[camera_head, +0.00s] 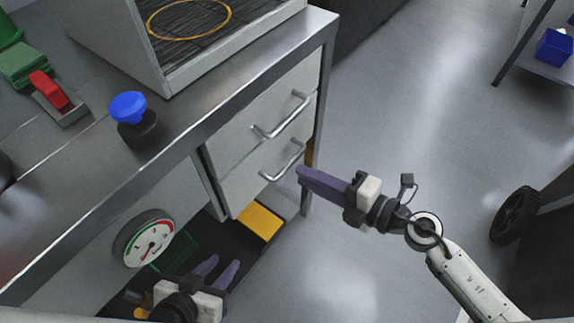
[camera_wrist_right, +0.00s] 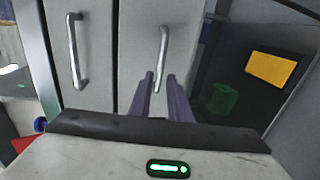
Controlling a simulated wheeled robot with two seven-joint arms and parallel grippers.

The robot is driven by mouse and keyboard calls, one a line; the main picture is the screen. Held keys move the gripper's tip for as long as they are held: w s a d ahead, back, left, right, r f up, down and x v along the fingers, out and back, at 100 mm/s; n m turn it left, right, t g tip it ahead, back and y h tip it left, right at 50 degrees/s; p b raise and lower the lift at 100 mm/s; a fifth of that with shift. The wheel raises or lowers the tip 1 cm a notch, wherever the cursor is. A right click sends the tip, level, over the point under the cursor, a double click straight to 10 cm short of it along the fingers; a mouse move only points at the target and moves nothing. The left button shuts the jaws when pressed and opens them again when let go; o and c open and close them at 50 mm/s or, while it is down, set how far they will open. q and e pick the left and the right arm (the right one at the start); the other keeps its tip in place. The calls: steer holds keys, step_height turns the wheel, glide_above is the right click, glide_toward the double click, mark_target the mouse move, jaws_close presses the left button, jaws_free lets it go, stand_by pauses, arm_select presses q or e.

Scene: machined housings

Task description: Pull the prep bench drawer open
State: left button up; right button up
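The metal prep bench (camera_head: 215,110) has two pale drawers, one above the other, on its front; both look shut. The upper drawer (camera_head: 245,152) has a bar handle (camera_head: 281,117), also in the right wrist view (camera_wrist_right: 76,50). The lower drawer (camera_head: 240,192) has a similar handle (camera_head: 284,163). My right gripper (camera_head: 302,172) is close to the lower handle. In the right wrist view its purple fingers (camera_wrist_right: 160,76) are apart, and the lower handle (camera_wrist_right: 164,45) lines up with their gap; contact is unclear. My left gripper (camera_head: 220,264) is open and empty, low beside the bench.
On the bench top are a blue-knobbed black item (camera_head: 138,128), a red-handled tool (camera_head: 50,92), green cloths (camera_head: 24,62) and a large box-shaped unit (camera_head: 200,70). A round gauge (camera_head: 148,240) is on the front. A yellow item (camera_head: 260,220) lies below the drawers.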

mark_target(287, 166)
steer(key=x, duration=0.6)
steer(key=shift+w+a+f+b, duration=0.1)
steer(key=shift+w+a+b, duration=0.1)
steer(key=shift+b, duration=0.2)
steer(key=shift+c, duration=0.3)
jaws_close()
